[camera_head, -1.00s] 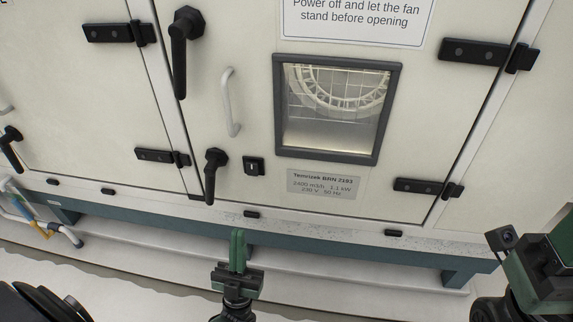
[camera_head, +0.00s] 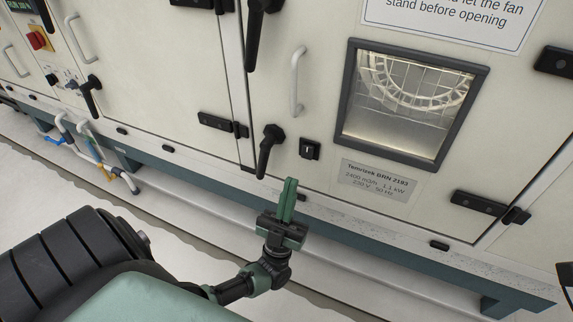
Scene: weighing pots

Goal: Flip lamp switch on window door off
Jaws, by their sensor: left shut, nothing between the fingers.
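The window door (camera_head: 330,203) is a cream panel with a dark-framed window (camera_head: 411,103); a lit fan shows behind the glass. My right gripper is out of view; only a dark bit shows at the right edge.
A black lever handle (camera_head: 268,150) and a pale grab handle (camera_head: 297,82) stick out left of the switch. A rating plate (camera_head: 380,183) is below the window. Black hinges (camera_head: 478,204) are at the right. Pipes (camera_head: 95,150) run low at the left.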

